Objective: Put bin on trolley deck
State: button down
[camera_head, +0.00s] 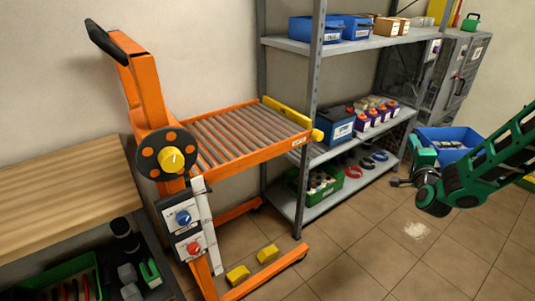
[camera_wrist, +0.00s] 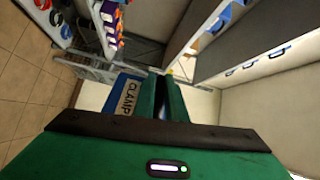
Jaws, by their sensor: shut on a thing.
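A blue bin (camera_head: 460,133) is at the right in the head view, off the floor beside the shelf rack. My green gripper (camera_head: 424,156) is shut on its near wall. In the wrist view the green fingers (camera_wrist: 161,97) pinch the blue bin (camera_wrist: 118,80), which carries a label reading CLAMP. The fingers hide part of the bin. The trolley deck (camera_head: 240,137) is a bed of grey rollers in an orange frame, left of the rack and well apart from my gripper. It is empty.
An orange mast with dials (camera_head: 165,150) rises at the trolley's left. A yellow bar (camera_head: 286,116) lines the deck's far right edge. The grey rack (camera_head: 310,110) stands between the deck and the bin. A wooden bench (camera_head: 60,210) is at left. Floor at front right is open.

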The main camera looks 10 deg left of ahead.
jog(key=shift+a, duration=0.1)
jog(key=s+a+r+n+g+y, duration=0.1)
jog(key=s+a+r+n+y, duration=0.25)
jog(key=a, duration=0.95)
jog(key=s+a+r+n+g+y, duration=0.15)
jog(key=s+a+r+y, duration=0.35)
jog(key=a, duration=0.7)
jog(key=s+a+r+n+g+y, duration=0.15)
jog(key=s+a, duration=0.45)
jog(key=a, duration=0.7)
jog(key=s+a+r+n+g+y, duration=0.2)
jog(key=s+a+n+g+y, duration=0.15)
jog(key=s+a, duration=0.75)
jog(key=a, duration=1)
jog(key=w+d+f, duration=0.5)
jog(key=w+f, duration=0.4)
jog(key=f, duration=0.2)
jog(key=shift+w+d+f+t, duration=0.15)
jog(key=shift+d+t, duration=0.05)
jog(key=shift+t, duration=0.15)
jog(key=c, duration=1.8)
grip_release()
jog(key=shift+y, duration=0.25)
